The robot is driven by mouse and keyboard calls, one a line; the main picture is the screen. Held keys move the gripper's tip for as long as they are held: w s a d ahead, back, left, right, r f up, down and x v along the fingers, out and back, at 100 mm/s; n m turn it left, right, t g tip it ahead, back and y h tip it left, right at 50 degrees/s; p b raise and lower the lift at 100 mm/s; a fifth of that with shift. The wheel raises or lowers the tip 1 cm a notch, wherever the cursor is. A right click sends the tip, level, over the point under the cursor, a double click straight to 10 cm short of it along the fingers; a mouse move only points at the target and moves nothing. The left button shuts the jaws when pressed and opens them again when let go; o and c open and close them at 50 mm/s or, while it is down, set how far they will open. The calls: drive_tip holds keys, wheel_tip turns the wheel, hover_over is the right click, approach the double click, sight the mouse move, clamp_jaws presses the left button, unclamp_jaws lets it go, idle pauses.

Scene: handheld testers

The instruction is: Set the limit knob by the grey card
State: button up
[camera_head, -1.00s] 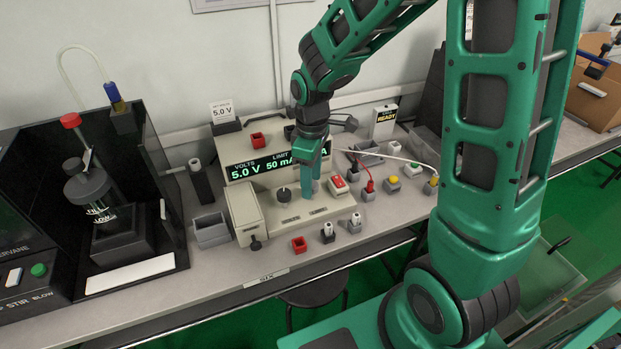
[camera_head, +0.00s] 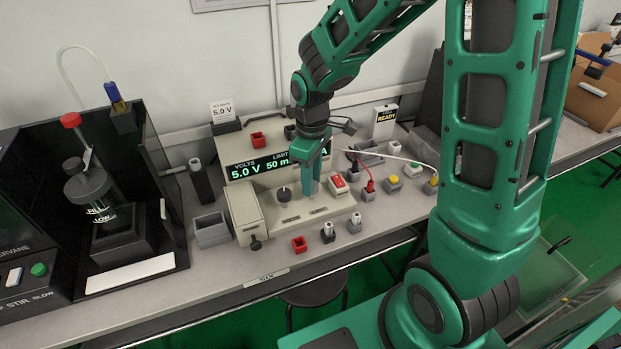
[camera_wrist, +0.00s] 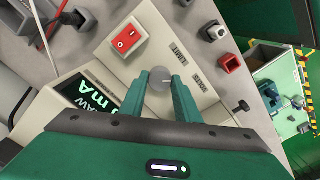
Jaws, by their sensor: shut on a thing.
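In the wrist view my gripper (camera_wrist: 160,82) has a finger on each side of a round grey knob (camera_wrist: 160,79), beside the LIMIT lettering. A second, dark knob (camera_head: 284,194) stands to the left in the head view.
A red rocker switch (camera_head: 338,182) sits right of my gripper, close to the held knob in the wrist view. Red and white leads run at the right, near several small button blocks. A grey bin (camera_head: 211,230) and a stirrer in a black enclosure (camera_head: 100,215) stand left.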

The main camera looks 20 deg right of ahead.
drive_tip(key=m, duration=0.5)
drive_tip(key=shift+w, duration=0.1)
drive_tip(key=m, duration=0.5)
drive_tip(key=shift+m, duration=0.4)
drive_tip(key=o, duration=1)
drive_tip(key=shift+o, duration=0.2)
wheel_tip(320, 180, up, 11)
drive_tip(key=shift+f, duration=0.1)
